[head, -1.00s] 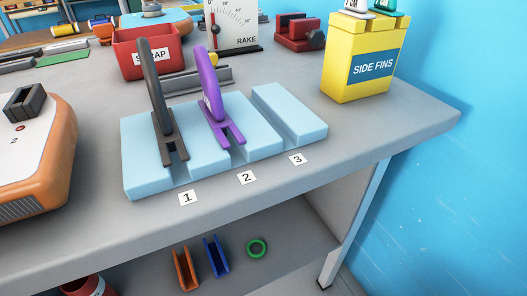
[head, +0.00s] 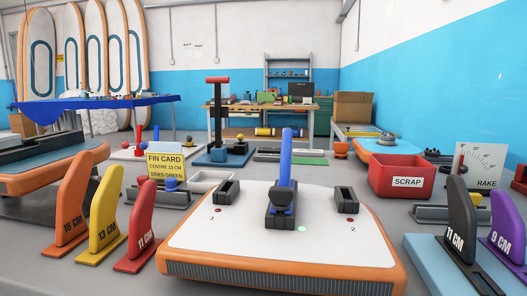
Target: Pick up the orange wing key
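I cannot pick out an orange wing key for certain in the head view. A small orange piece (head: 341,149) stands on the bench behind the board, too small to identify. An orange-edged white board (head: 240,243) lies in front, with a blue upright fin (head: 286,158) in its dark centre box (head: 281,216). Dark side boxes sit at 1 (head: 228,192) and 2 (head: 346,200). A green light (head: 302,229) shows near the centre box. Neither of my grippers is in view.
Orange (head: 66,215), yellow (head: 105,212) and red (head: 141,222) fins stand at left near a yellow fin card (head: 172,165). A red scrap bin (head: 396,177) stands at right.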

